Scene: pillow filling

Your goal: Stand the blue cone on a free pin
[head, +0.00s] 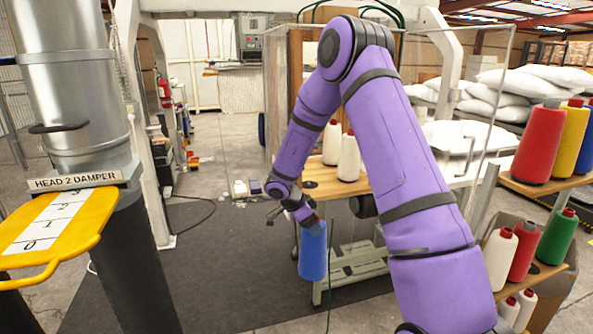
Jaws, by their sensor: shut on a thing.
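A blue cone (312,256) hangs roughly upright below my gripper (311,222), near the middle of the head view. My gripper is shut on the cone's top end. The cone is in the air in front of the pale bench frame, clear of the racks. A free pin cannot be made out clearly. Another blue cone (585,150) shows partly at the right edge, on the upper rack shelf (537,185), beside a red cone (540,145) and a yellow cone (568,140).
A lower shelf (548,272) holds a white cone (500,258), a red cone (524,250) and a green cone (556,238). White cones (349,158) stand on a wooden bench top (322,186) behind my arm. A yellow lever plate (55,228) juts in at left. The dark floor mat (205,270) is mostly clear.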

